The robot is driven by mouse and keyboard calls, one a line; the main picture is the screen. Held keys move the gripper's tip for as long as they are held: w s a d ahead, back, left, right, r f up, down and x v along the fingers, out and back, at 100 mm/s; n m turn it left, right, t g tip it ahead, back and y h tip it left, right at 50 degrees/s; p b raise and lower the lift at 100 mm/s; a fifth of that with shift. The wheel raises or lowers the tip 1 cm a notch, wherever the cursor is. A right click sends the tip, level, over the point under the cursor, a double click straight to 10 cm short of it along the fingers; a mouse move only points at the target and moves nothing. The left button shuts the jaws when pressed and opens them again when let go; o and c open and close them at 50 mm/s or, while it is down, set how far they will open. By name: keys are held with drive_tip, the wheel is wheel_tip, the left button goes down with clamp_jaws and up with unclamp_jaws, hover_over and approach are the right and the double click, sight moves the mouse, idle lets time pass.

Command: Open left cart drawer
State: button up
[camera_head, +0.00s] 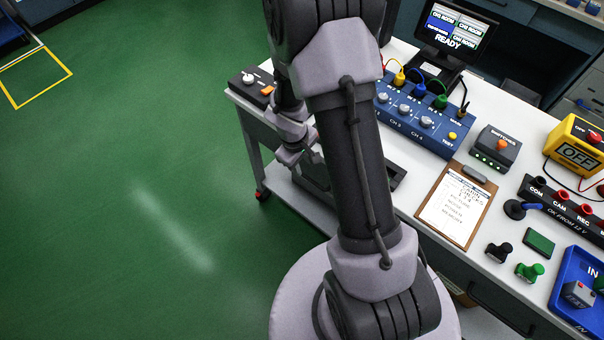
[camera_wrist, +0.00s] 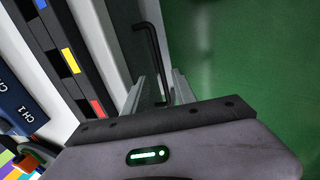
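The cart (camera_head: 236,95) has a white top, with a grey drawer front (camera_wrist: 125,18) below its edge in the wrist view. A black bar handle (camera_wrist: 150,42) stands out from that front. My gripper (camera_wrist: 158,88) is at the handle, with one finger on each side of the bar's lower end. The fingers look apart, with gaps between them and the bar. In the head view my gripper (camera_head: 308,158) is low beside the cart's left side, partly behind my arm. My arm hides the handle there. I see no clear opening of the drawer.
A control box (camera_head: 252,87) with a knob sits at the cart top's left corner. A blue channel box (camera_head: 415,115), a clipboard (camera_head: 455,205) and a screen (camera_head: 452,32) stand on the white top. Green floor (camera_head: 110,200) left of the cart is clear.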

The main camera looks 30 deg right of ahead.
sight(306, 176)
drive_tip(key=f+b, duration=0.1)
drive_tip(key=f, duration=0.1)
drive_tip(key=d+f+b, duration=0.1)
drive_tip(key=f, duration=0.1)
drive_tip(key=f+b, duration=0.1)
drive_tip(key=f, duration=0.2)
drive_tip(key=shift+w+d, duration=0.15)
drive_tip(key=shift+w, duration=0.1)
clamp_jaws()
idle(1.0)
